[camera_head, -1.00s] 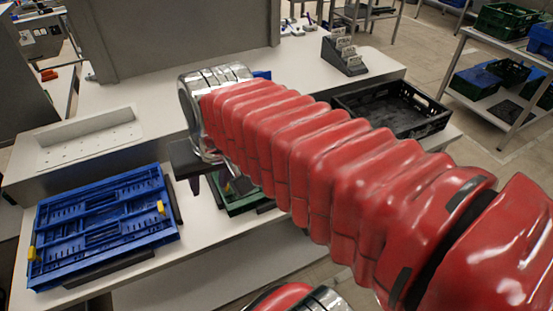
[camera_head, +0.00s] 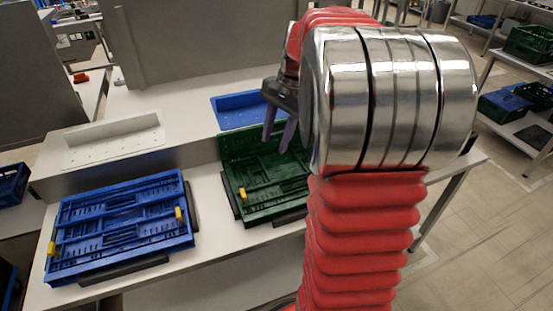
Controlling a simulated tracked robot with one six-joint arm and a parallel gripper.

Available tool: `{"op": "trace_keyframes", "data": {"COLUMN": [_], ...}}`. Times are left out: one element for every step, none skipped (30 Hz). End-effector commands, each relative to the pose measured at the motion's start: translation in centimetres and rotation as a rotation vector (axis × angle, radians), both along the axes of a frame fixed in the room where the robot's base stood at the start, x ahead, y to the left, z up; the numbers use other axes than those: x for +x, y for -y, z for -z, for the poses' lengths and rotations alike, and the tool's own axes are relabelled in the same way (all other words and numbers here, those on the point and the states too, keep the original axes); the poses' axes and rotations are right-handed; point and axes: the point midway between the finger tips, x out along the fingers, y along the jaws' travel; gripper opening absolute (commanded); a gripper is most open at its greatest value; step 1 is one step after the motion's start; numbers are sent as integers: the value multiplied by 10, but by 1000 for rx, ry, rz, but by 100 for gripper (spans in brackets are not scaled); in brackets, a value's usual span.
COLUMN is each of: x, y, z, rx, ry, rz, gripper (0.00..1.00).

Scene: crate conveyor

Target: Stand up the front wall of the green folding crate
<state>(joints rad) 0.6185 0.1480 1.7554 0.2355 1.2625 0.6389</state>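The green folding crate (camera_head: 236,207) sits on the lower bench at the centre. Its back wall (camera_head: 234,147) stands up, and the rest in view lies low and flat, with a yellow latch (camera_head: 243,193) at the left. Its right part is hidden behind my arm. I cannot make out the front wall clearly as a separate panel. My gripper (camera_head: 279,128) hangs above the back part of the crate, in front of the back wall in the picture. Its two purple fingers point down with a gap between them, and I see nothing held. Contact with the crate cannot be told.
A folded blue crate (camera_head: 120,222) with yellow latches lies to the left. A white recessed tray (camera_head: 112,142) and a blue one (camera_head: 240,109) are set in the raised ledge behind. A grey panel (camera_head: 190,40) rises at the back. A shelf with crates (camera_head: 530,45) stands far right.

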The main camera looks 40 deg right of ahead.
Motion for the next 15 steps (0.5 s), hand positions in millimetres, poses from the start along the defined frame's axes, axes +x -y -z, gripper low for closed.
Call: {"op": "trace_keyframes", "data": {"x": [2,3,4,4,5,5,5,5,4,3,2,1,0,-1,-2], "y": [16,24,35,42,51,61,70,78,89,96,104,112,119,124,129], "z": [7,11,16,19,23,28,32,36,42,46,50,55,59,61,65], "rx": [23,36,54,68,81,99,114,127,145,159,172,186,197,207,218], "ry": [-17,-26,-38,-48,-56,-67,-77,-85,-96,-105,-113,-121,-128,-134,-140], "rz": [48,78,116,145,174,212,240,268,307,332,359,388,410,428,448], "gripper": [36,36,36,36,36,36,36,36,36,36,36,36,36,36,36]}}
